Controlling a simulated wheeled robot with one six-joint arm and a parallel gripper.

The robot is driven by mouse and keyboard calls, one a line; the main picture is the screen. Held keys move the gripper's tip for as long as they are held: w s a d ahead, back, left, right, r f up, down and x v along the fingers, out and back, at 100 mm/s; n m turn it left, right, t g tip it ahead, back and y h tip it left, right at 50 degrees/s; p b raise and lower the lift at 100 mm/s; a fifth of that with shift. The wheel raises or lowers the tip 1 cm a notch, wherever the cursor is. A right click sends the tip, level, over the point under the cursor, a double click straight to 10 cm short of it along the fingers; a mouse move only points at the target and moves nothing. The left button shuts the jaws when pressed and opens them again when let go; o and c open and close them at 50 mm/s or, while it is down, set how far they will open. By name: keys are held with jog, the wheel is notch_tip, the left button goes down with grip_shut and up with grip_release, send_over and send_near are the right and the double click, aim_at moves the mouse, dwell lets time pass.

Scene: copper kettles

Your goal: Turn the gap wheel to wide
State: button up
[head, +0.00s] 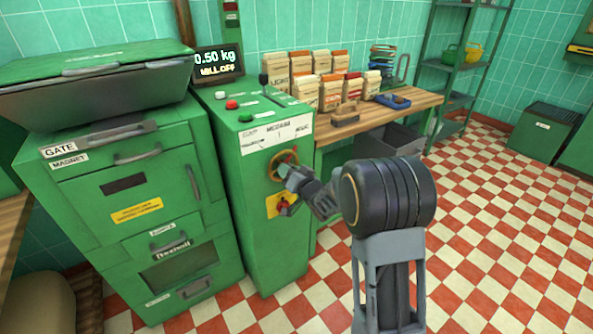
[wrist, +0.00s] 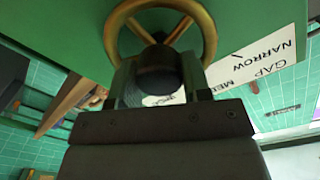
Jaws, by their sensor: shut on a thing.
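The gap wheel is a small brass ring (head: 273,164) on the front of the green mill cabinet (head: 262,230). It fills the top of the wrist view (wrist: 210,38). My gripper (head: 286,172) is at the wheel, with its fingers on either side of the dark hub (wrist: 158,70) in the wrist view, shut on it. A white scale plate (head: 277,132) above the wheel carries the words GAP and MEDIUM. In the wrist view the plate (wrist: 262,50) appears upside down, with NARROW readable. No pointer is clear, so I cannot tell the setting.
The display (head: 217,62) reads 0.50 kg, MILL OFF. A wooden bench (head: 420,101) with paper bags (head: 303,95) stands behind. The checkered floor (head: 490,230) at right is clear.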

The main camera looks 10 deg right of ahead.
jog(key=o, duration=1.3)
jog(key=shift+s, duration=0.1)
jog(key=p+v, duration=0.1)
jog(key=v, duration=1.2)
jog(key=shift+s, duration=0.35)
jog(key=shift+d, duration=0.1)
